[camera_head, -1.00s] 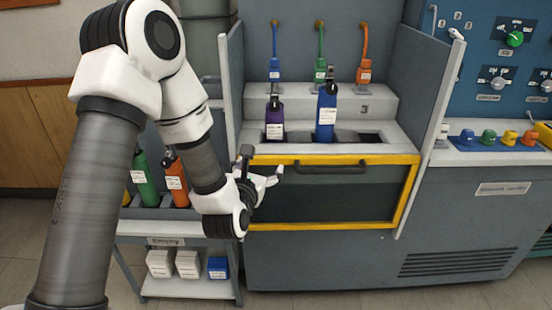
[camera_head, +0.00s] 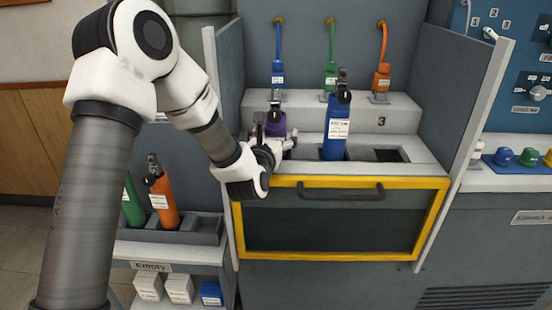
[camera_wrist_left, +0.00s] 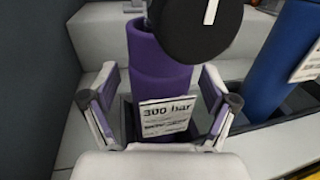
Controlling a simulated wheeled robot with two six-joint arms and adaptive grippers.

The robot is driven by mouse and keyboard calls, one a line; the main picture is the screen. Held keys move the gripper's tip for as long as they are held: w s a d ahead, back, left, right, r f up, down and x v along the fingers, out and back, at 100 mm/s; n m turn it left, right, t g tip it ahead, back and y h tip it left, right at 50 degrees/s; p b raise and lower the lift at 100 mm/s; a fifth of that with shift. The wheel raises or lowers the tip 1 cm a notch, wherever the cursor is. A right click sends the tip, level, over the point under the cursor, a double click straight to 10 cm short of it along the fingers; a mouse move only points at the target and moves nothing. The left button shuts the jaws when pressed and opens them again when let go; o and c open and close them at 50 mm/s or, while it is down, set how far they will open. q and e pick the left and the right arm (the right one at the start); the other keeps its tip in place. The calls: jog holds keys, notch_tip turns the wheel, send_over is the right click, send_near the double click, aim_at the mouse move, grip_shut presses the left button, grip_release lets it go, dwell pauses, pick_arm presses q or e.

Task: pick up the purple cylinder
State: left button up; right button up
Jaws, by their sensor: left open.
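The purple cylinder (camera_head: 276,124) stands in a slot of the testbench, partly hidden behind my left gripper (camera_head: 277,145) in the head view. In the left wrist view the purple cylinder (camera_wrist_left: 158,72) has a white "300 bar" label and a black top part. My left gripper (camera_wrist_left: 158,112) is open, with one finger on each side of the cylinder's body. My right gripper is not in view.
A blue cylinder (camera_head: 337,125) stands close to the right in the bench, also in the left wrist view (camera_wrist_left: 284,60). A yellow-framed door (camera_head: 340,255) lies below. Bench side walls (camera_head: 228,80) flank the bay. Green (camera_head: 132,202) and orange (camera_head: 164,200) cylinders stand in a rack at left.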

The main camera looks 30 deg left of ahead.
pick_arm(q)
jog(key=shift+w+r, duration=0.1)
jog(key=shift+w, duration=0.05)
jog(key=c, duration=1.5)
notch_tip(320, 180, up, 18)
jog(key=p, duration=0.3)
send_over(275, 88)
